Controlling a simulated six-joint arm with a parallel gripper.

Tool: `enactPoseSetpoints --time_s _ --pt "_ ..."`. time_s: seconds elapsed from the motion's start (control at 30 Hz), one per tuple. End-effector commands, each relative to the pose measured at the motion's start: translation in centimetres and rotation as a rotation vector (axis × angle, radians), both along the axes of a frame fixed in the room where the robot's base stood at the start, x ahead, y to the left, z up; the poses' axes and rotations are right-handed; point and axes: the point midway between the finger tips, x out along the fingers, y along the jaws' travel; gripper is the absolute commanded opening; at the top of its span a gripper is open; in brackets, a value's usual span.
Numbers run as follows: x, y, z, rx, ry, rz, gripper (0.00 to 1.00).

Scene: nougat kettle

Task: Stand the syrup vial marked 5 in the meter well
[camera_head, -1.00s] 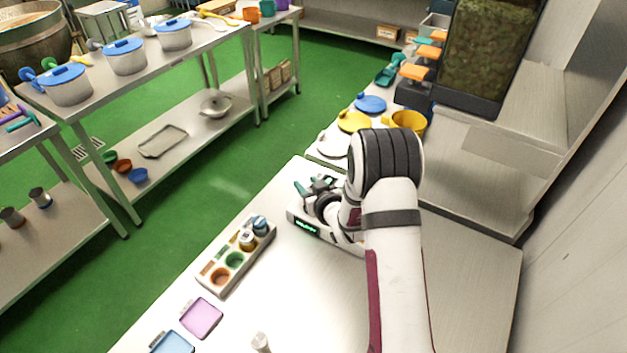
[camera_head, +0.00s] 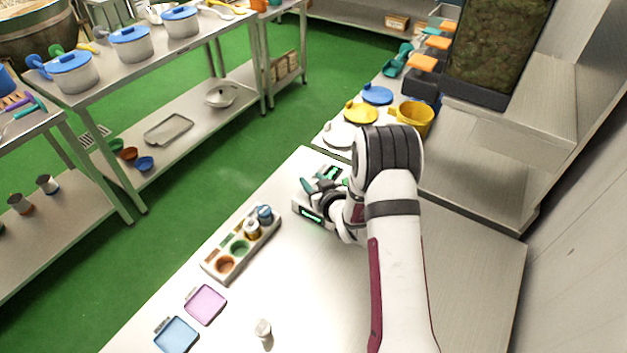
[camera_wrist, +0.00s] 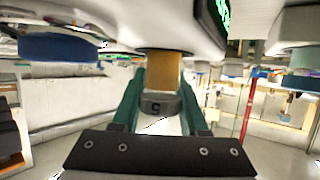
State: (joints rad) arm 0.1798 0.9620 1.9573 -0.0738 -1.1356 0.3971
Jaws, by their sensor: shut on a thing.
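My gripper (camera_head: 322,184) has teal fingers and is at the white meter (camera_head: 312,214), which has a lit green display. In the wrist view my gripper (camera_wrist: 160,105) is shut on the syrup vial (camera_wrist: 158,104), with an amber body and a grey band marked 5. The amber end meets the white meter body (camera_wrist: 130,25), and the display shows at its upper right. The vial looks in line with the meter, but its lower end is hidden, so I cannot tell how deep it sits. The well itself is hidden.
A vial rack (camera_head: 213,262) stands left of the meter, with two vials and open green and orange wells. A pink tray (camera_head: 206,305), a blue tray (camera_head: 176,336) and a small white vial-like piece (camera_head: 263,328) are nearer. Lids and a yellow pot (camera_head: 413,119) stand behind.

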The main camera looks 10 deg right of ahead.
Motion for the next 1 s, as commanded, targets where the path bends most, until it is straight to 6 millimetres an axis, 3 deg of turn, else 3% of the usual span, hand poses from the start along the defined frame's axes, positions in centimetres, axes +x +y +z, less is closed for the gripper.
enactPoseSetpoints --time_s 1.0 --pt "0.0 0.0 -1.1 0.000 0.001 0.000 0.00"
